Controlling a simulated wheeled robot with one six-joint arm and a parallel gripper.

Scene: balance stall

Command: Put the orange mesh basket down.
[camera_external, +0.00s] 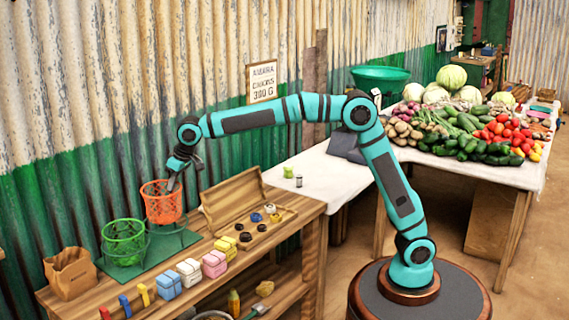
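The orange mesh basket (161,204) is upright at the left, over the far right part of a green mat (187,239) on the wooden bench. My gripper (173,184) reaches down at the basket's right rim and appears shut on it. The fingertips are small and partly hidden by the mesh. The basket's bottom looks raised above the mat, near a thin wire stand; whether it touches the stand is unclear. A green mesh basket (124,238) stands to its left, on the mat's left part.
A brown paper bag (71,274) stands at the bench's left end. Colored blocks (190,271) line the front edge. An open wooden case (235,203) with dark weights is right of the mat. The corrugated wall (60,205) is close behind. A vegetable table (330,183) stands right.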

